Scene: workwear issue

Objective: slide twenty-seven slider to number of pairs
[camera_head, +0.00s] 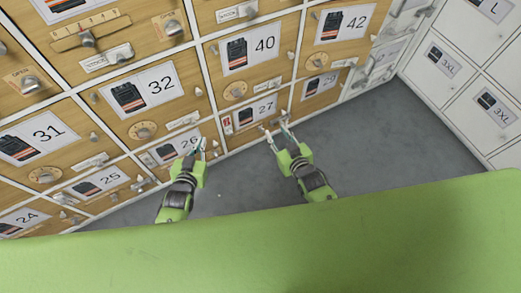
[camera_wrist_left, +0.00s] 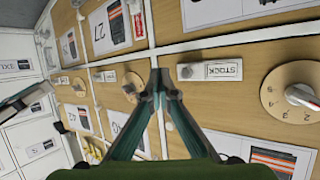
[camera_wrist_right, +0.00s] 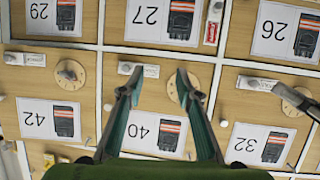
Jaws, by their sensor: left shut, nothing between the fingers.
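The locker door marked 27 (camera_head: 257,112) is in the bottom row in the head view. Its label shows upside down in the right wrist view (camera_wrist_right: 160,19) and tilted in the left wrist view (camera_wrist_left: 108,30). Beside the label is a small red-and-white tag (camera_wrist_right: 211,32) with a pale metal piece (camera_wrist_right: 216,8) by it. No slider scale is readable there. My left gripper (camera_head: 201,146) is shut and empty, left of door 27 near door 26. My right gripper (camera_head: 276,126) is open and empty, just in front of door 27's lower right; its fingers are apart (camera_wrist_right: 157,76).
Doors 26 (camera_head: 176,148), 32 (camera_head: 150,88) and 40 (camera_head: 250,50) surround it, with dials and stock plates. A wooden slider (camera_head: 88,39) with a scale is on the upper left door. White lockers (camera_head: 450,70) stand right. The grey floor (camera_head: 370,140) is clear.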

